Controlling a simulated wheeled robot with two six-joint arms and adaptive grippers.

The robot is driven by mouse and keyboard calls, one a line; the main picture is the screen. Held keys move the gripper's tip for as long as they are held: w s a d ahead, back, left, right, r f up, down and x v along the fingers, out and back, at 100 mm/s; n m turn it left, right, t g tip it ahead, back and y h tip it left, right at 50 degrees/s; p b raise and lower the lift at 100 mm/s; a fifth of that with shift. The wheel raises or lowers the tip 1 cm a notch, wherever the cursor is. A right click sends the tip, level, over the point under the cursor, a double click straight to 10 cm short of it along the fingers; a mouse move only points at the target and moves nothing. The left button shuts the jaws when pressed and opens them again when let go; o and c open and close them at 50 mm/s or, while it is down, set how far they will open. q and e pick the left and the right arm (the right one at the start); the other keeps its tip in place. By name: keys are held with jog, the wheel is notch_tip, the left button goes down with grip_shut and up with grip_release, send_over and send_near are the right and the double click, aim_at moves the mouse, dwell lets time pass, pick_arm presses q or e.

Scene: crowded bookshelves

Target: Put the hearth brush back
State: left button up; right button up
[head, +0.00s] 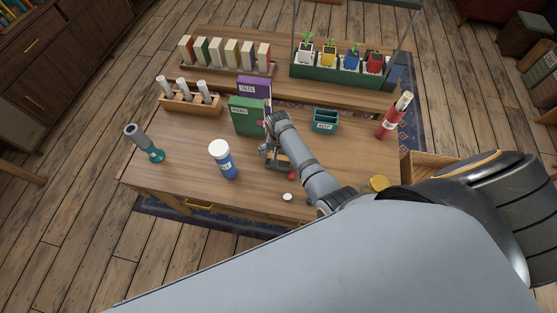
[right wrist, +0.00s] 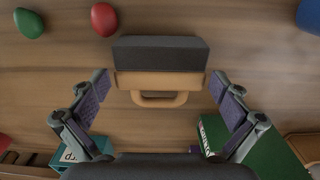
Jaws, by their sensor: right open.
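The hearth brush appears to be the block with a dark top part and a tan body with a loop handle (right wrist: 160,80) in the right wrist view. It lies on the wooden table between the fingers of my right gripper (right wrist: 159,88), with a gap on each side. The fingers are spread and do not touch it. In the head view my right gripper (head: 274,156) is low over the middle of the table, beside the green box (head: 247,116), and largely hides the brush. My left gripper does not show.
A red egg-shaped thing (right wrist: 103,18) and a green one (right wrist: 30,23) lie near the brush. A blue jar (head: 222,160), teal bin (head: 325,121), purple box (head: 254,88) and red bottle (head: 393,117) stand around. A book row (head: 225,55) and planter (head: 340,73) are behind.

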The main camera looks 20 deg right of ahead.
notch_tip(320, 180, down, 2)
jog(key=shift+r, duration=0.1)
jog(key=c, duration=1)
